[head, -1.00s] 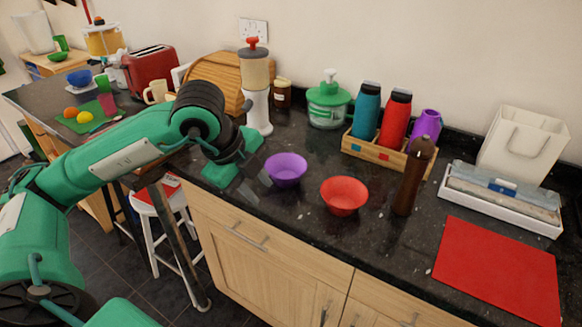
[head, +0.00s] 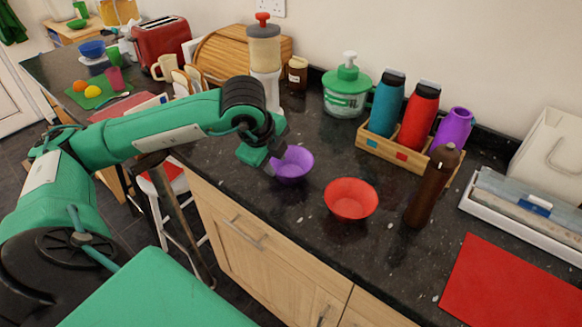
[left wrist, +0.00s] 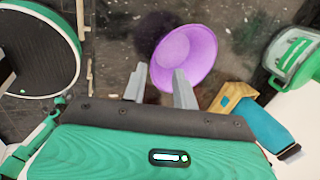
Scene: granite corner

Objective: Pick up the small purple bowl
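The small purple bowl (head: 293,165) stands upright on the dark counter, left of a red bowl (head: 351,199). My left gripper (head: 270,167) is low at the purple bowl's left side. In the left wrist view the purple bowl (left wrist: 188,52) lies just beyond the fingertips of my left gripper (left wrist: 160,78). The two fingers are apart with nothing held between them. The right finger overlaps the bowl's near rim in that view; I cannot tell whether it touches. My right gripper is not in view.
A blender (head: 264,60) and a green-lidded jar (head: 346,88) stand behind. A wooden crate (head: 400,156) holds bottles, with a brown mill (head: 433,188) in front. A red mat (head: 515,283) lies at the right. Bare counter shows around the bowls.

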